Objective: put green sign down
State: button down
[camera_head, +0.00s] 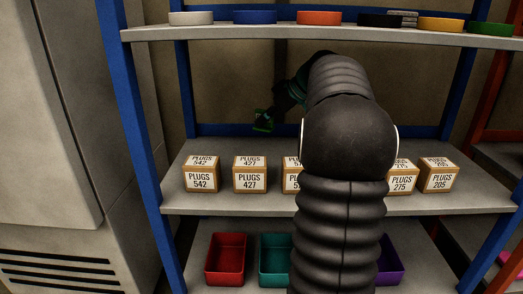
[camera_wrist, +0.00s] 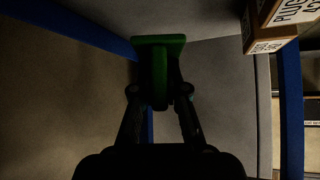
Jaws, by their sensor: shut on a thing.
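The green sign (camera_head: 263,122) is small and dark green in the head view, held above the back of the middle shelf. In the wrist view the green sign (camera_wrist: 159,60) shows as a flat plate with a narrower upright part between the fingertips. My gripper (camera_wrist: 160,95) is shut on that narrower part. In the head view my gripper (camera_head: 275,117) is at the far end of my arm, left of the arm's bulk. The sign's face cannot be read in either view. I cannot tell whether the sign touches the shelf.
The middle shelf (camera_head: 330,203) bears several plug boxes, among them PLUGS 542 (camera_head: 201,174) and PLUGS 427 (camera_head: 250,174); my arm hides part of the row. Colored round dishes stand on the top shelf (camera_head: 230,32). Red (camera_head: 226,259) and teal (camera_head: 275,261) bins stand below. A blue post (camera_head: 140,140) is left.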

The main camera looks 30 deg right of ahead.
jog(key=b, duration=0.1)
send_over(230, 158)
notch_tip(230, 158, down, 7)
jog(key=shift+a+r, duration=0.1)
jog(key=shift+s+f+b, duration=0.1)
jog(key=shift+f+b, duration=0.3)
jog(key=shift+f, duration=1.6)
jog(key=shift+f, duration=0.2)
jog(key=c, duration=1.2)
grip_release()
jog(key=shift+r, duration=0.1)
jog(key=shift+s+r, duration=0.1)
jog(key=shift+r, duration=0.25)
jog(key=p+v, duration=0.1)
jog(key=v, duration=1)
jog(key=shift+s, duration=0.15)
jog(key=shift+r, duration=0.15)
